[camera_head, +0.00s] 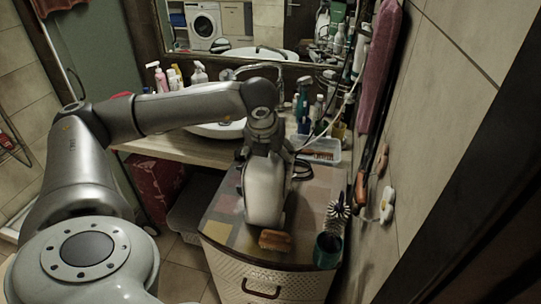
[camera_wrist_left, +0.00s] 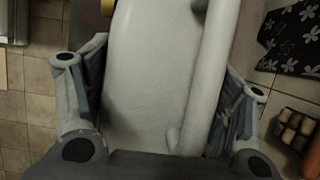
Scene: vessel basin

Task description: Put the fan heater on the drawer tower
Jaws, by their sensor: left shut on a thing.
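The fan heater (camera_head: 263,190) is a pale, upright rounded body over the drawer tower (camera_head: 222,236), a woven-front unit with a patchwork top. My left gripper (camera_head: 268,150) comes down from above and is shut on the fan heater. In the left wrist view the pale heater (camera_wrist_left: 145,75) fills the space between the fingers of my left gripper (camera_wrist_left: 160,85). The heater's lower end looks at or very near the tower's top; I cannot tell whether it touches. My right gripper is not in view.
On the tower top, an orange-brown block (camera_head: 275,240) lies just in front of the heater, and a teal cup (camera_head: 327,250) with a brush (camera_head: 338,210) stands at the right edge. Behind is a washbasin counter (camera_head: 180,147) with bottles. A tiled wall (camera_head: 430,130) closes the right side.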

